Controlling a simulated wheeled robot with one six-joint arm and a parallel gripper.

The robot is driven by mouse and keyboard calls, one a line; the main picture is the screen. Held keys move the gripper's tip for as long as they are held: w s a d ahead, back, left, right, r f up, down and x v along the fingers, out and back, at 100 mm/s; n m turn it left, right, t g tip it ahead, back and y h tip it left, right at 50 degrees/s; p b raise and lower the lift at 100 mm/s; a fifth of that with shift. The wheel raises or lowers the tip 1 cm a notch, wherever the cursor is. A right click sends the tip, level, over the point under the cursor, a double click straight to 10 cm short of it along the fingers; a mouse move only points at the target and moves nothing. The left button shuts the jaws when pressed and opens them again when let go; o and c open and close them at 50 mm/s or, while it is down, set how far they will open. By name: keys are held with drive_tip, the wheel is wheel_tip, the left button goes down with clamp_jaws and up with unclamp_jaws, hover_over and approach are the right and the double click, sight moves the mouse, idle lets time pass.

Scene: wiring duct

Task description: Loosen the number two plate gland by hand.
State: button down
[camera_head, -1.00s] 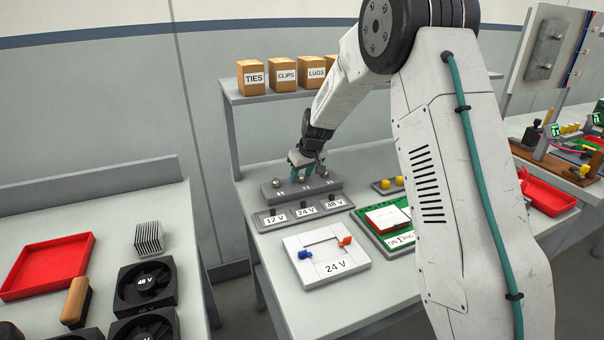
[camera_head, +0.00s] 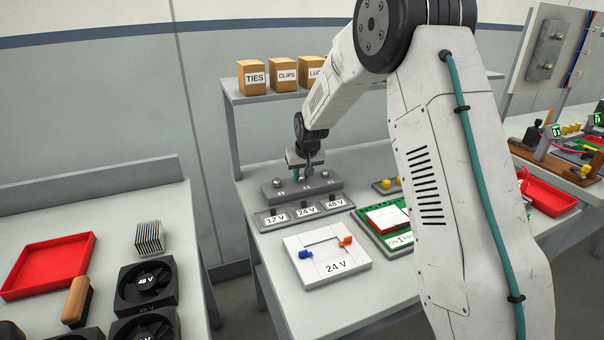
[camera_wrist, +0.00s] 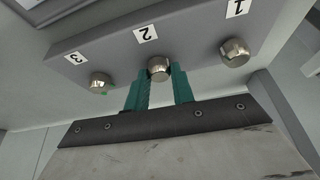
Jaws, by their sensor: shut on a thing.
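The gland plate is a grey bar (camera_head: 281,190) on the bench, with a row of metal glands. In the wrist view its labels read 3, 2 and 1 from left to right. The number two gland (camera_wrist: 158,67) is a shiny metal nut below the label 2 (camera_wrist: 145,33). My gripper (camera_wrist: 160,76) has its two teal fingers on either side of this gland and is shut on it. The gland 1 (camera_wrist: 235,52) and the gland 3 (camera_wrist: 100,82) stand free on either side. In the head view my gripper (camera_head: 305,177) is over the bar, its fingertips partly hidden.
A grey block with 12 V, 24 V and 48 V labels (camera_head: 305,212) lies just in front of the bar. A shelf with cardboard boxes (camera_head: 284,75) stands behind.

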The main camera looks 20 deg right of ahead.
drive_tip(key=n+y, duration=0.2)
drive_tip(key=n, duration=0.3)
drive_tip(key=shift+d, duration=0.15)
drive_tip(key=n+g+y, duration=0.1)
drive_tip(key=n, duration=0.4)
drive_tip(key=shift+n+g+y, duration=0.3)
drive_tip(key=shift+g+y, duration=0.1)
drive_tip(key=c, duration=1.3)
unclamp_jaws()
drive_tip(key=shift+f, duration=0.1)
drive_tip(key=m, duration=0.2)
drive_tip(key=m+t+h, duration=0.1)
drive_tip(key=m, duration=0.2)
drive_tip(key=shift+h, duration=0.3)
drive_tip(key=m+h, duration=0.1)
drive_tip(key=m, duration=0.2)
drive_tip(key=m+h, duration=0.1)
drive_tip(key=m, duration=0.1)
drive_tip(key=shift+m+t, duration=0.4)
